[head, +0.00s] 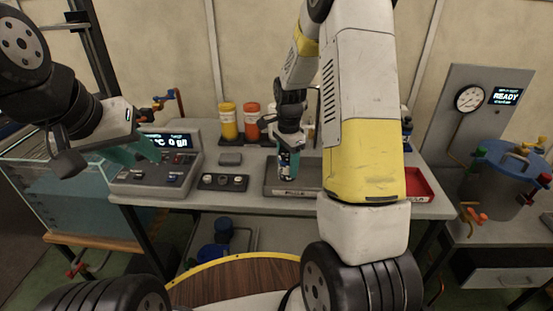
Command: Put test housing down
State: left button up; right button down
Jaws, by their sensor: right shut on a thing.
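The test housing (286,165) is a small dark cylinder with a light, blue-marked part. It is upright at the front of my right gripper (287,148), which is shut on it. The fingers hide its upper part. It is over the left part of a grey labelled tray (309,174) on the bench; I cannot tell whether its lower end touches the tray floor. My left gripper (103,158) is at the left, in front of the water tank and the scale, with its fingers apart and nothing visible between them.
The grey bench (240,203) holds a device with a lit display (157,162), a small dark block with round parts (223,182), yellow (228,121) and orange (252,122) bottles, and a red tray (421,186). A gauge panel and blue-lidded vessel (500,180) stand at the right. My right arm hides the bench's middle right.

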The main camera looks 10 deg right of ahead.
aim_at(286, 171)
jog(key=shift+w+a, duration=0.1)
jog(key=shift+w, duration=0.1)
jog(key=shift+f, duration=1.75)
jog(key=shift+f, duration=0.15)
jog(key=c, duration=0.8)
grip_release()
